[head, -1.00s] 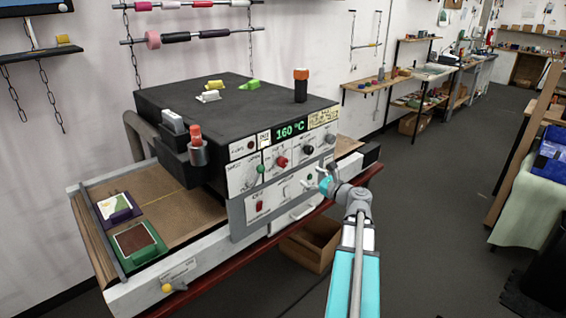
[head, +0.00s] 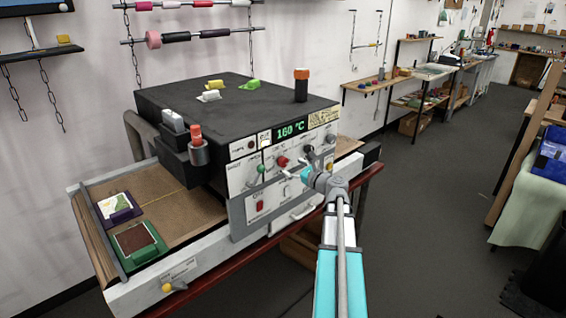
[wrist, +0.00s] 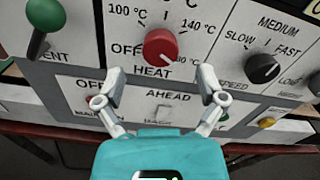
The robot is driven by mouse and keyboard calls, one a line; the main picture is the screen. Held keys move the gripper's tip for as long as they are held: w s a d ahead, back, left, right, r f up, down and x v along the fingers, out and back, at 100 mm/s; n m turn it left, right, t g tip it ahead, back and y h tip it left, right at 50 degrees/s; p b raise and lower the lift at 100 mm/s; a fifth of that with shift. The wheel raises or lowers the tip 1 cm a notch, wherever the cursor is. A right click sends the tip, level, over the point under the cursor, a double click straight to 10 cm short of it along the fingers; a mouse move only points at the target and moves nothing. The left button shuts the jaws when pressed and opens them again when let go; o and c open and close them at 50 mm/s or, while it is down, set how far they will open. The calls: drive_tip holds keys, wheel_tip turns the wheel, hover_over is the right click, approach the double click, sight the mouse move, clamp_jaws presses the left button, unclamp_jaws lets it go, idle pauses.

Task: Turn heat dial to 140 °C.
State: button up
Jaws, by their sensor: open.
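The red heat dial (wrist: 160,47) is on the machine's pale front panel, above the word HEAT. Labels around it read OFF, 100 °C and 140 °C; a label at its lower right is partly covered. In the head view my gripper (head: 294,174) is close in front of the panel, right of and below the dial.
A dark speed knob (wrist: 263,68) is right of the dial, and a green-knobbed lever (wrist: 44,22) is at the left. A switch marked AHEAD (wrist: 165,112) is below, partly behind my gripper. A yellow knob (wrist: 266,122) is at the lower right.

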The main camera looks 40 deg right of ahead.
sight(284, 163)
drive_tip(key=shift+w+a, duration=0.2)
drive_tip(key=shift+w, duration=2.6)
drive_tip(key=c, duration=1.1)
drive_tip(key=shift+c, duration=0.2)
drive_tip(key=shift+n, duration=0.5)
drive_tip(key=n, duration=0.5)
drive_tip(key=shift+a, duration=0.1)
drive_tip(key=n, duration=0.6)
drive_tip(key=shift+f, duration=0.1)
